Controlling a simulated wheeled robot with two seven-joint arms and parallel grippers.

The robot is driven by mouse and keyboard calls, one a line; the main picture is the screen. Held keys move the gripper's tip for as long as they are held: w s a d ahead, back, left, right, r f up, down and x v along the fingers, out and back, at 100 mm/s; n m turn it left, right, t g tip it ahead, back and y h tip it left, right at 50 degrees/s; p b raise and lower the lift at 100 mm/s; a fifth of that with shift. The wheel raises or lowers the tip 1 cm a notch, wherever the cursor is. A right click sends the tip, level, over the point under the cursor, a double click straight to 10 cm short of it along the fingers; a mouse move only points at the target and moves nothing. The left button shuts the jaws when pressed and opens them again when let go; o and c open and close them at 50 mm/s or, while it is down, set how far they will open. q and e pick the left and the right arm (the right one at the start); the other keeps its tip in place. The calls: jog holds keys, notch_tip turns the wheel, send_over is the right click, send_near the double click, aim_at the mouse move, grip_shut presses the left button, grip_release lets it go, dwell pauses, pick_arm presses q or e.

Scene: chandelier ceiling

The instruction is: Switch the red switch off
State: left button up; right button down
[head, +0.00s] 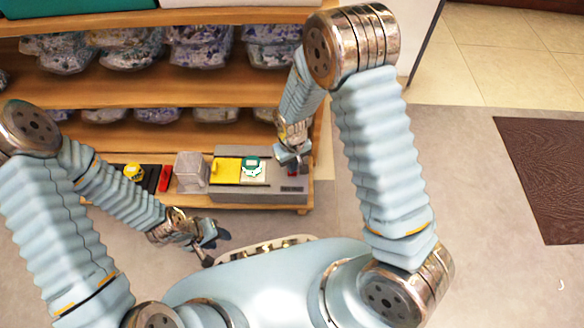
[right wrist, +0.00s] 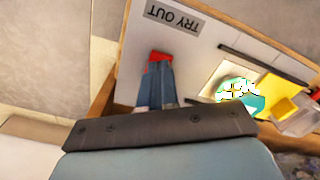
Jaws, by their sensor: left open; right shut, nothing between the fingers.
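The red switch (right wrist: 157,57) shows in the right wrist view on a pale panel, at the tips of my right gripper (right wrist: 158,68). The shut, empty fingers hide part of it, and I cannot tell whether they touch it or which way it is set. In the head view, a little red of it (head: 292,174) shows on the right part of a grey box (head: 262,196) on the low shelf, just below my right gripper (head: 294,161). My left gripper (head: 212,243) is open and empty, in front of the shelf and away from the box.
A yellow panel (head: 227,171) and a green-and-white item (head: 253,170) sit on the box. To its left are a clear container (head: 191,173), another red item (head: 165,178) and a yellow item (head: 133,172). Wrapped goods fill upper shelves. Floor at right is clear, with a brown mat (head: 545,180).

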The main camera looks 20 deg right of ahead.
jog(key=shift+f+b, duration=0.7)
jog(key=shift+f, duration=0.25)
dwell(0.9)
notch_tip(320, 180, up, 7)
jog(key=p, duration=0.5)
jog(key=shift+r, duration=0.1)
dwell(0.6)
